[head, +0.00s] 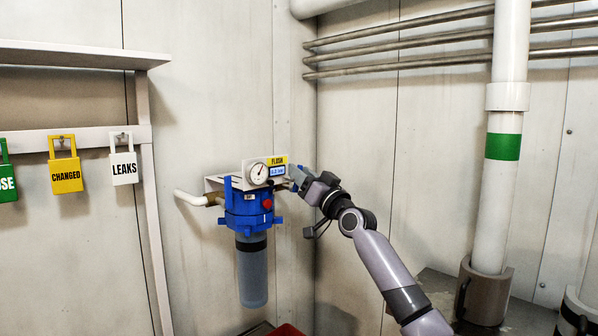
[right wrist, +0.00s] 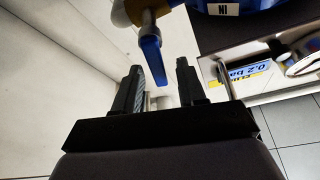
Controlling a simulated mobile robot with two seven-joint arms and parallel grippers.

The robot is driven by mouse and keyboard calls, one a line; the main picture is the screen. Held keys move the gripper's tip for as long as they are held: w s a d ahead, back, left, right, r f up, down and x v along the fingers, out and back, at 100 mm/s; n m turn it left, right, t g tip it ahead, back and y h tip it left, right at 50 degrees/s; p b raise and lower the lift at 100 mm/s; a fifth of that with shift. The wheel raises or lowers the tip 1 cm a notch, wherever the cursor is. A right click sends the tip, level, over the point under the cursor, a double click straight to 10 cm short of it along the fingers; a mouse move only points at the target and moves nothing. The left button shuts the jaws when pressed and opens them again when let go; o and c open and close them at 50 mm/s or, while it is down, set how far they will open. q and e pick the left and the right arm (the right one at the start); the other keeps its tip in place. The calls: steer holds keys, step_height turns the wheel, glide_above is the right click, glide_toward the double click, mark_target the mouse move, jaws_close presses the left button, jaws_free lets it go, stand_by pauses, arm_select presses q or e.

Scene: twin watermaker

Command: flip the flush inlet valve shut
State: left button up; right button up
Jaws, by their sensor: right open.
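The blue filter housing (head: 248,207) hangs on the wall under a pressure gauge (head: 258,173) and a yellow FLUSH label (head: 277,160). In the right wrist view, a blue valve lever (right wrist: 151,58) extends from a brass valve body (right wrist: 133,10) near the housing's IN label (right wrist: 223,9). My right gripper (right wrist: 160,70) is open, and the lever's free end appears between its two dark fingers, with gaps on both sides. In the head view, my right gripper (head: 295,176) is just right of the gauge panel and hides much of the valve. My left gripper is out of view.
A white pipe (head: 187,198) joins the housing's left side. A shelf with green, yellow (head: 65,174) and white (head: 124,167) tags stands at left. Large vertical pipes (head: 498,200) stand at right. The wall corner is close behind my right gripper.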

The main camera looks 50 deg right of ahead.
steer(key=shift+w+d+r, duration=0.15)
steer(key=shift+w+r, duration=0.15)
steer(key=shift+w, duration=0.3)
